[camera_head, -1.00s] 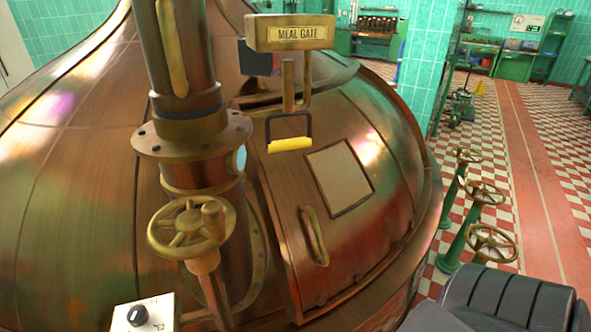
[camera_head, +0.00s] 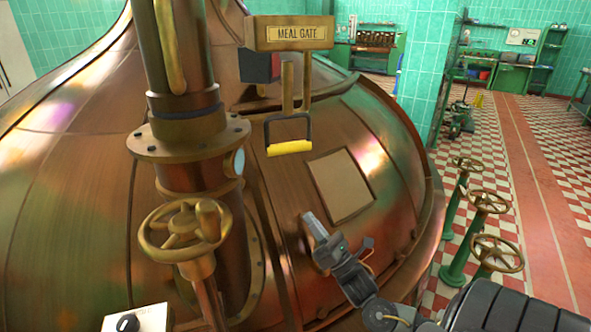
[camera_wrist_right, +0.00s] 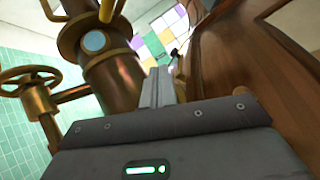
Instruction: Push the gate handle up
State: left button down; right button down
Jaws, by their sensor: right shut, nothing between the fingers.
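The gate handle (camera_head: 290,147) is a yellow bar on a dark bracket. It hangs below the brass box labelled MEAL GATE (camera_head: 290,33) in the head view, in front of the copper kettle. My right gripper (camera_head: 312,222) is shut and empty, below and slightly right of the handle, apart from it. In the right wrist view, the closed fingers (camera_wrist_right: 158,88) point up toward the pipe and a small dark shape that I cannot identify for sure. My left gripper is not in view.
A copper pipe (camera_head: 190,165) with a brass handwheel (camera_head: 183,230) stands left of the handle. The kettle's curved copper shell (camera_head: 80,190) fills the left and middle. Green valve stands (camera_head: 458,250) rise from the checkered floor at right.

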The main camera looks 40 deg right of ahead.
jog(key=r+n+y, duration=0.1)
jog(key=n+y, duration=0.1)
jog(key=n, duration=0.1)
jog(key=s+r+n+y, duration=0.1)
jog(key=n+y, duration=0.1)
jog(key=s+r+n+t+y, duration=0.1)
jog(key=n+y, duration=0.2)
jog(key=shift+r+n, duration=0.3)
jog(key=shift+r, duration=0.1)
jog(key=s+r+p+x, duration=0.1)
jog(key=p+x, duration=0.5)
jog(key=x, duration=0.7)
jog(key=shift+s+d+r+p, duration=0.25)
jog(key=shift+s+r+p, duration=0.1)
jog(key=shift+s, duration=0.15)
